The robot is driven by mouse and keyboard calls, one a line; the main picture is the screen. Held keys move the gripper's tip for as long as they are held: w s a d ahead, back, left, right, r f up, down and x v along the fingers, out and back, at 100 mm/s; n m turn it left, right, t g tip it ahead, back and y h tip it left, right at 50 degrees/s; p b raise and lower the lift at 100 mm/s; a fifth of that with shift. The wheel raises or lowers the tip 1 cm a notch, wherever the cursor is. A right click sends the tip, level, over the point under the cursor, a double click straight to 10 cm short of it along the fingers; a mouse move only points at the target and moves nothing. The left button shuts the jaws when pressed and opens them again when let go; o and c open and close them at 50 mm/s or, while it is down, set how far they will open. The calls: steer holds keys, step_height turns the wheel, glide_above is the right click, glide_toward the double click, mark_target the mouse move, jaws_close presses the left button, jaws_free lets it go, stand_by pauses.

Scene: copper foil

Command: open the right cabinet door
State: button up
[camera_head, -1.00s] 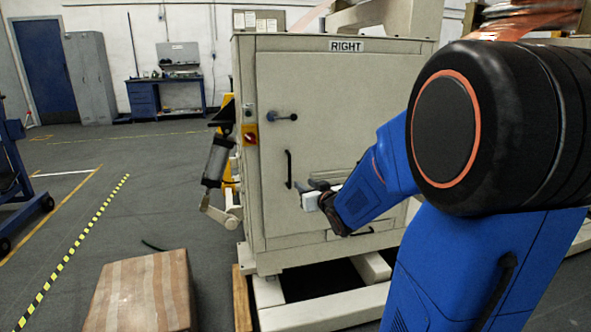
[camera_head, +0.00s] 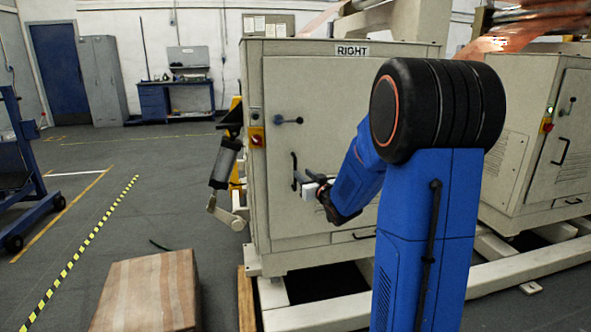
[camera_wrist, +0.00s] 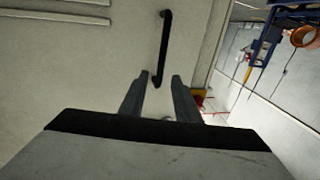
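The cabinet labelled RIGHT (camera_head: 262,80) stands ahead, and its beige door (camera_head: 325,90) looks closed. A black vertical bar handle (camera_head: 294,165) is on the door's left side, and it also shows in the wrist view (camera_wrist: 164,45). A dark lever latch (camera_head: 286,121) sits above it, turned sideways. My gripper (camera_head: 303,182) is just right of the handle's lower part in the head view. In the wrist view my gripper (camera_wrist: 159,84) is open, with the handle's lower end appearing between its two fingertips. I cannot tell whether they touch it.
A red-and-yellow switch (camera_head: 256,136) is on the cabinet's left edge. A brown box (camera_head: 145,295) lies on the floor at front left. A second cabinet (camera_head: 530,150) stands at right. Pale floor beams (camera_head: 318,312) run below the cabinets. The floor at left is mostly free.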

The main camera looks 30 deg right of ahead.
mark_target(296, 168)
steer(key=w, duration=0.8)
steer(key=shift+d, duration=0.3)
steer(key=shift+c, duration=0.2)
steer(key=shift+s, duration=0.1)
jaws_close()
